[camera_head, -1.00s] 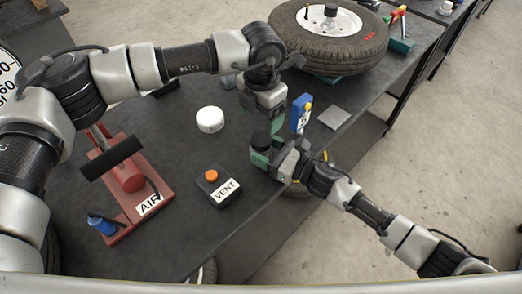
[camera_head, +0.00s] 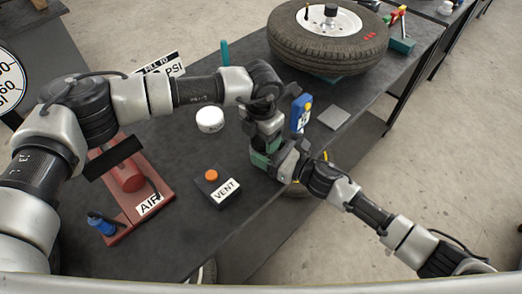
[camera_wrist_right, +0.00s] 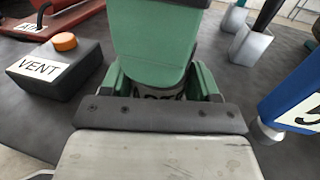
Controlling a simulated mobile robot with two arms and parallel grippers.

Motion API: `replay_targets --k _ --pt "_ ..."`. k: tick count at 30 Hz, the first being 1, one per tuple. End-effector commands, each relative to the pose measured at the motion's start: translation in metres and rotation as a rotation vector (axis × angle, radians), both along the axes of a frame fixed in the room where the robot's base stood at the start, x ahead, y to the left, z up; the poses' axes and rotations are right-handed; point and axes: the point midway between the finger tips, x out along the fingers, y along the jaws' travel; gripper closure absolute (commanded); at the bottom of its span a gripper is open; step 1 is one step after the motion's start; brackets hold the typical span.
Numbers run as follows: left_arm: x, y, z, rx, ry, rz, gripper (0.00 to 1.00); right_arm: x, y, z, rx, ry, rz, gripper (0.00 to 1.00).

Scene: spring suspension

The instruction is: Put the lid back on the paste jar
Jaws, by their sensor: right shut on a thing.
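My right gripper (camera_head: 272,166) is at the table's right edge. It is shut on a round lettered container, likely the paste jar, whose side (camera_wrist_right: 158,92) shows as a narrow strip between the green fingers in the right wrist view. My left gripper (camera_head: 262,151) points down directly over it, and one broad green finger (camera_wrist_right: 157,45) hides the container's top. I cannot tell whether the left jaws hold the lid. A white round tub (camera_head: 210,119) with dark lettering stands apart on the table, left of the grippers.
A black VENT box (camera_head: 218,187) with an orange button is left of the grippers, and a red AIR pump (camera_head: 130,182) farther left. A blue device (camera_head: 300,113) stands close right, by a grey plate (camera_head: 334,118). A tyre (camera_head: 325,50) is behind. Table is clear around the tub.

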Motion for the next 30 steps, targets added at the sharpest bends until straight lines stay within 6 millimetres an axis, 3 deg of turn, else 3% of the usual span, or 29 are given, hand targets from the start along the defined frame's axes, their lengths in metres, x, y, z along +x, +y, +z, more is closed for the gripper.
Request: replay_targets --k 1,8,15,16,21,30 --pt "-0.0001 -0.0001 0.0001 0.000 0.000 0.000 0.37 0.0000 0.0000 -0.0001 0.000 0.000 0.000 1.00" --pt "-0.0001 0.0000 0.0002 0.000 0.000 0.000 0.73 0.0000 0.0000 -0.0001 0.000 0.000 0.000 1.00" --pt "-0.0001 0.0000 0.0003 0.000 0.000 -0.008 0.74 0.0000 0.0000 -0.0001 0.000 0.000 0.000 1.00" --pt "-0.0001 0.0000 0.0003 0.000 0.000 -0.008 0.43 0.0000 0.0000 -0.0001 0.000 0.000 0.000 1.00" --pt "-0.0001 0.0000 0.0003 0.000 0.000 -0.007 0.17 0.0000 0.0000 -0.0001 0.000 0.000 0.000 1.00" --pt "0.0001 0.0001 0.0018 0.000 0.000 -0.007 0.16 0.0000 0.0000 -0.0001 0.000 0.000 0.000 1.00"
